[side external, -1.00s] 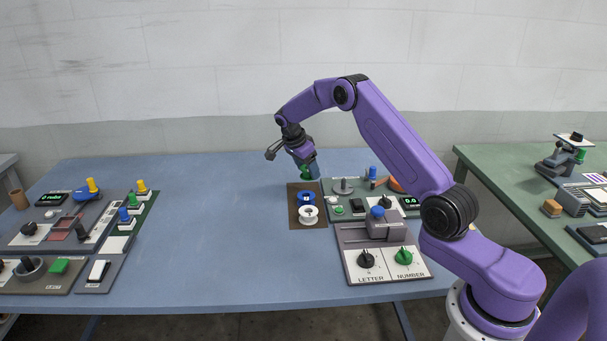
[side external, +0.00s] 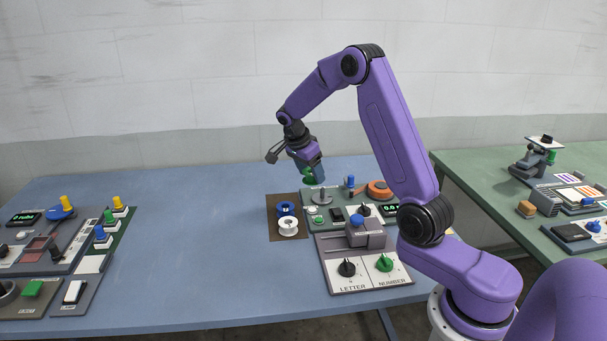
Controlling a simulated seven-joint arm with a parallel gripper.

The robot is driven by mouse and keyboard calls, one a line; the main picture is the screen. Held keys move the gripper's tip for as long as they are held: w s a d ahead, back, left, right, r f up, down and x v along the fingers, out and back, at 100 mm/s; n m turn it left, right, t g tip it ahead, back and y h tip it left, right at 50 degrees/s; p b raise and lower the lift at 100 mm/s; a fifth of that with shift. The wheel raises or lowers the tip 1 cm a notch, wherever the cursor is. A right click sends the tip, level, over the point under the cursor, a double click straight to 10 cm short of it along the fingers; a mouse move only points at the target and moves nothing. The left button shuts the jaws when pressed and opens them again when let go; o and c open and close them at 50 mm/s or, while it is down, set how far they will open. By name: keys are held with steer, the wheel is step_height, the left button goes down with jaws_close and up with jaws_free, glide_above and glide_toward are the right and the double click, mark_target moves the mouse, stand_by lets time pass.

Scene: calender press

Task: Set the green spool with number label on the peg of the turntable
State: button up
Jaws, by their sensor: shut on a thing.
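My gripper (side external: 311,178) is shut on the green spool (side external: 307,175), which is partly hidden by the fingers. Its number label cannot be made out. The turntable looks to be the grey disc (side external: 316,200) with an upright peg (side external: 323,192) on the grey-green panel. My gripper holds the spool above and slightly left of this peg in the picture, apart from it.
A brown mat (side external: 273,226) holds a blue spool (side external: 286,208) and a white spool (side external: 288,229). A blue-topped post (side external: 350,183) and an orange disc (side external: 380,190) stand right of the turntable. A letter and number dial panel (side external: 365,285) lies in front. The blue table's middle is clear.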

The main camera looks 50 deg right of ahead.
glide_above(322, 189)
steer(key=shift+w+f, duration=0.1)
steer(key=shift+f, duration=0.75)
steer(key=shift+a+f, duration=0.1)
steer(key=shift+f, duration=1.8)
steer(key=shift+f, duration=0.2)
steer(key=shift+f, duration=0.9)
steer(key=shift+f, duration=0.15)
steer(key=shift+f, duration=0.45)
steer(key=shift+f, duration=0.45)
